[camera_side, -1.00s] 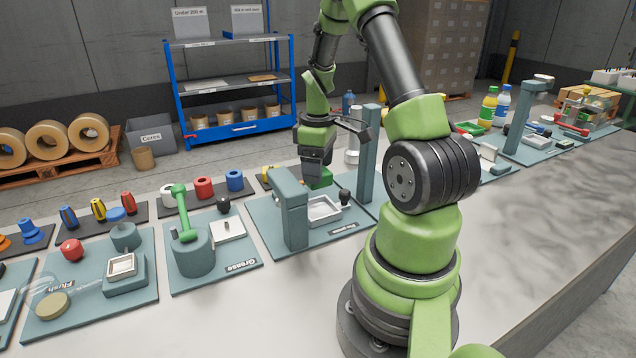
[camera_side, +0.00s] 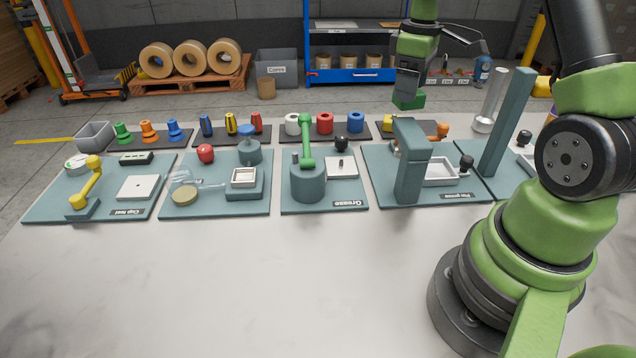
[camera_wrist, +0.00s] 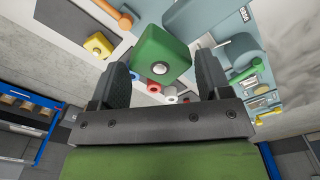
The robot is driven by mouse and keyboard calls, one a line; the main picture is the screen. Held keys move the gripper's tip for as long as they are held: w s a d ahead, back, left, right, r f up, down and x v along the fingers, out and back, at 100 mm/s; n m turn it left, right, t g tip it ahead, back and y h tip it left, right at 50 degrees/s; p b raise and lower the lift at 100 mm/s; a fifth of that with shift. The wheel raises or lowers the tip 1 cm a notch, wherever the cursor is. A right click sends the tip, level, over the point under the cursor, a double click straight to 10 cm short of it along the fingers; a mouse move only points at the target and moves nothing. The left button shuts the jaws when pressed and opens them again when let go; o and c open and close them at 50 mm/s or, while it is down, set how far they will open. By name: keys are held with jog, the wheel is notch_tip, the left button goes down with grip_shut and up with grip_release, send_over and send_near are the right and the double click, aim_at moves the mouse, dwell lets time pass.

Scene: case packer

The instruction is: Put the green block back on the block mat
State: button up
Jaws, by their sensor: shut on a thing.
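My gripper (camera_side: 408,92) is shut on the green block (camera_side: 408,102) and holds it up in the air behind the pin press. In the wrist view the green block (camera_wrist: 160,48) sits at the fingertips, with a round pale spot on its face. The dark block mat (camera_side: 379,133) lies at the back of the bench, partly hidden behind the press post. A yellow block (camera_side: 388,122) stands on it and also shows in the wrist view (camera_wrist: 98,45), apart from the held block.
The pin press post (camera_side: 409,165) and its tray (camera_side: 440,174) stand in front of the mat. A tall teal post (camera_side: 508,120) stands to the right. An orange-ended handle (camera_side: 441,130) is close to the press. The grease station (camera_side: 308,182) is to the left.

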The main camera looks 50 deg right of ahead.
jog(key=a+m, duration=0.2)
jog(key=a, duration=1.8)
jog(key=shift+a+r, duration=0.15)
jog(key=shift+a, duration=0.05)
jog(key=shift+s, duration=0.1)
notch_tip(320, 180, up, 5)
jog(key=s+d, duration=0.4)
jog(key=d, duration=0.8)
jog(key=s+d, duration=0.4)
jog(key=d, duration=0.7)
notch_tip(320, 180, down, 9)
jog(key=shift+w, duration=0.15)
